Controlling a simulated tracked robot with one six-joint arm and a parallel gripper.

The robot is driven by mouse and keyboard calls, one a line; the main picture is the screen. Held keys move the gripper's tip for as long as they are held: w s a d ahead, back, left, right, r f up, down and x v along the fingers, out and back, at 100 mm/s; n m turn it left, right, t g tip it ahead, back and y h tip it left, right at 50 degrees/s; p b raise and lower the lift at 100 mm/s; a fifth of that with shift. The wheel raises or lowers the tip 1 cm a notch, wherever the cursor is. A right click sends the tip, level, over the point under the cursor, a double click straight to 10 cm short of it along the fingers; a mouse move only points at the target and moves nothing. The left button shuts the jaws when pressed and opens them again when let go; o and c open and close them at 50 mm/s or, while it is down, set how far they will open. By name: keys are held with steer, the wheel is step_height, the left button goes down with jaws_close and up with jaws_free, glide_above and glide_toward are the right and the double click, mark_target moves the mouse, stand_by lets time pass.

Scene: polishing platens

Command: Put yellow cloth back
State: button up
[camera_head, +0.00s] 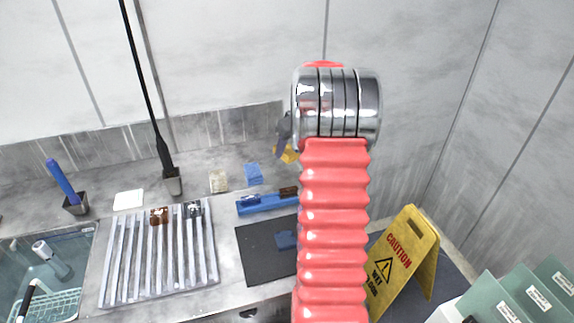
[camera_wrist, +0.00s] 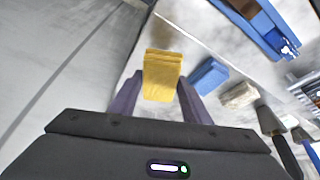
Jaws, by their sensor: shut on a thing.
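The yellow cloth (camera_wrist: 163,75) is a folded block between the two fingers of my gripper (camera_wrist: 158,96), which is shut on it. In the head view, the cloth (camera_head: 289,154) shows just below my gripper (camera_head: 284,135), partly hidden by my arm. It appears above the back of the counter, to the right of a folded blue cloth (camera_head: 254,174). The blue cloth also shows to the right of the yellow one in the wrist view (camera_wrist: 208,76). I cannot tell whether the yellow cloth touches the counter.
A beige cloth (camera_head: 218,181) and a white cloth (camera_head: 128,200) lie farther left. A blue tray (camera_head: 262,205), dark mat (camera_head: 258,262) and ribbed rack (camera_head: 157,270) are in front. The wall (camera_head: 235,60) is close behind. A caution sign (camera_head: 402,262) stands right.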

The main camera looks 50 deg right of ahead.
steer(key=shift+f, duration=0.65)
steer(key=shift+f, duration=2.5)
steer(key=shift+f, duration=0.1)
steer(key=o, duration=1.1)
steer(key=v, duration=1.2)
